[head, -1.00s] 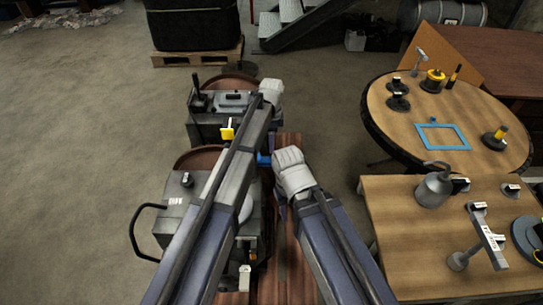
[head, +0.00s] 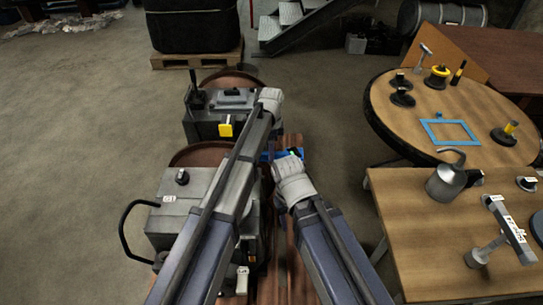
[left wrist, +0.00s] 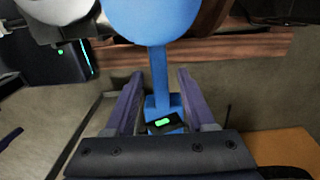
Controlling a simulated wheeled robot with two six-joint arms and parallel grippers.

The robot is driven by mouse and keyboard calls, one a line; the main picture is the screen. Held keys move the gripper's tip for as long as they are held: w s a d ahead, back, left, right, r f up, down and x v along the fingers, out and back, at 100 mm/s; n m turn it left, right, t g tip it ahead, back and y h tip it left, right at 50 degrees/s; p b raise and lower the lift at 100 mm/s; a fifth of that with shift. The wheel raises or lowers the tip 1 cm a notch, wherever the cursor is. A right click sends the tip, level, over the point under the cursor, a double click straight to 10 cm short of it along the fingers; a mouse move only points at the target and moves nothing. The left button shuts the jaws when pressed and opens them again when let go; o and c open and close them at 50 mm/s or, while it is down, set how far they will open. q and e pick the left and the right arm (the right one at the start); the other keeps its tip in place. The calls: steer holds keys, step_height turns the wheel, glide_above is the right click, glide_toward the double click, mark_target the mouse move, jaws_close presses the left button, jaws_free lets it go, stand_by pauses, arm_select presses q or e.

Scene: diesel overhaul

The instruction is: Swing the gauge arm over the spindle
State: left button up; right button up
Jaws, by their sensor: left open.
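A blue part, which looks like the gauge arm, shows in the left wrist view as a round disc (left wrist: 153,18) on a straight stem (left wrist: 160,78). The stem ends in a blue block with a green-lit black tab. My left gripper (left wrist: 160,102) is open, one finger on each side of the stem and block, with gaps to both. In the head view the blue part (head: 294,153) shows between my arms, and my left gripper (head: 276,142) is mostly hidden by its forearm. My right gripper's fingers are too hidden to read. I cannot make out the spindle.
A round table (head: 455,115) with a blue frame and a rectangular table (head: 420,230) with an oil can (head: 447,182) stand at right. Floor between is clear.

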arm_select(q)
jaws_close()
stand_by(0.5)
stand_by(1.0)
